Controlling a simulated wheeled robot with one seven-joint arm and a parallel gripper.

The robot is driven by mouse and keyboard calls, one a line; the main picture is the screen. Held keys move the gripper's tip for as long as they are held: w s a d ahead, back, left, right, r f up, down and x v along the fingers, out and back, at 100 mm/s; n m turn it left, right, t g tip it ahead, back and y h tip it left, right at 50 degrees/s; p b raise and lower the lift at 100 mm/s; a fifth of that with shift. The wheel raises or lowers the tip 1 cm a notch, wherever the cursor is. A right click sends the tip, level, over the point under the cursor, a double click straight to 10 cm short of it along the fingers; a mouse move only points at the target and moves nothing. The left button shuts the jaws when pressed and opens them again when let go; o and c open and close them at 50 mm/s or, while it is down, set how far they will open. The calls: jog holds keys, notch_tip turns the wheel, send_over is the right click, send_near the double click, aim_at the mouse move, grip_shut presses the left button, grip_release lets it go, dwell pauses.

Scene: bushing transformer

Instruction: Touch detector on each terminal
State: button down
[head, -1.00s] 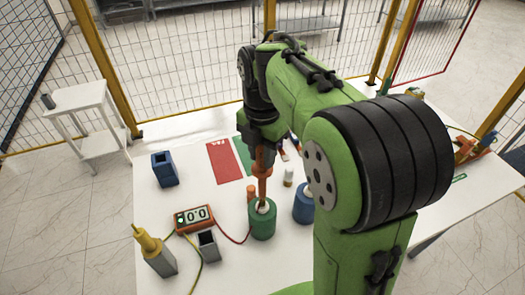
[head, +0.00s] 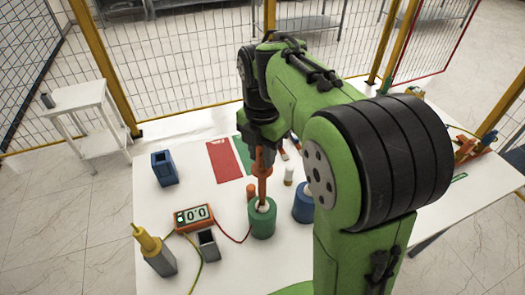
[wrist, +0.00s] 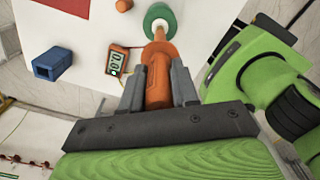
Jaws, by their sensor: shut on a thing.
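My gripper (wrist: 159,78) is shut on an orange detector (wrist: 158,72), which also shows in the head view (head: 263,184). The detector points down at a green cylinder (head: 262,224) with a pale top. Its tip is at or just above that top; I cannot tell if they touch. The green cylinder also shows at the top of the wrist view (wrist: 151,14). A blue cylinder (head: 301,205) stands to its right, partly hidden by my arm. An orange meter (head: 180,219) reads 0.0 in the head view.
A grey open box (head: 208,246) and a yellow probe (head: 148,243) in a grey holder stand at the near left. A blue open box (head: 164,170) is further back. A red sheet (head: 223,160) lies flat. A small orange cylinder (head: 251,192) stands just behind the green one.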

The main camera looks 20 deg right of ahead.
notch_tip(320, 180, up, 8)
jog(key=p, duration=0.6)
jog(key=shift+f, duration=0.2)
jog(key=shift+r+p, duration=0.4)
jog(key=shift+r, duration=0.85)
jog(key=shift+f, duration=0.1)
